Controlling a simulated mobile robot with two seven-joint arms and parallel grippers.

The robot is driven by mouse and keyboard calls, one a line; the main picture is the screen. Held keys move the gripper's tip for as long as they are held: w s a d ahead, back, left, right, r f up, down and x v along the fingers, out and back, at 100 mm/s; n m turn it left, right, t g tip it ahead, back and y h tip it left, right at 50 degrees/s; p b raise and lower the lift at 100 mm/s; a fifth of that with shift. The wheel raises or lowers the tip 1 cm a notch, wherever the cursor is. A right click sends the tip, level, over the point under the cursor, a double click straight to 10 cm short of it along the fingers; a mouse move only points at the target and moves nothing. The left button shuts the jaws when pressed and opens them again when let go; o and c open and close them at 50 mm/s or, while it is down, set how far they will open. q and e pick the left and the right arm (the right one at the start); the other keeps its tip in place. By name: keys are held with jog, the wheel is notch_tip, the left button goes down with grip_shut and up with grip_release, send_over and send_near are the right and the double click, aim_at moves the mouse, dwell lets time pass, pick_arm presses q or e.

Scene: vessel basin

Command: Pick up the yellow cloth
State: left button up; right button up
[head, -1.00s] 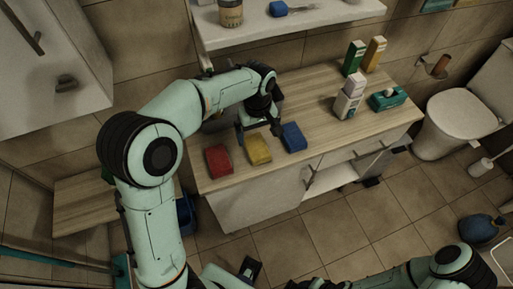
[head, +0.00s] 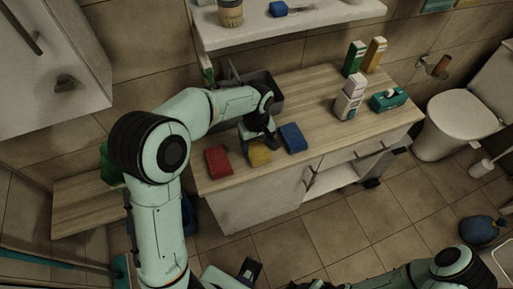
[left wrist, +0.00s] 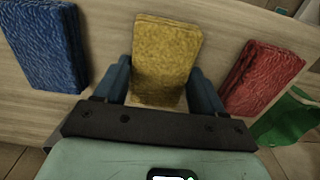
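The yellow cloth (head: 260,156) lies on the wooden counter between a red cloth (head: 218,160) and a blue cloth (head: 293,138). My left gripper (head: 259,143) is down at the yellow cloth and hides its far part in the head view. In the left wrist view, the blue fingers stand open on either side of the yellow cloth (left wrist: 167,55), close to its edges. I cannot tell whether they touch it. What seems to be my right gripper (head: 247,270) is at the bottom edge of the head view, its fingers unclear.
A dark grey basin (head: 262,88) stands at the back of the counter (head: 325,115), behind my left forearm. White, green and yellow cartons and a teal dispenser (head: 388,99) stand to the right. A shelf (head: 285,27) hangs above the back.

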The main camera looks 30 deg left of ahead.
aim_at(256, 146)
pick_arm(q)
notch_tip(256, 146, up, 20)
jog(key=p, duration=0.3)
pick_arm(e)
jog(key=r, duration=0.1)
jog(key=w+r, duration=0.2)
jog(key=shift+r, duration=0.4)
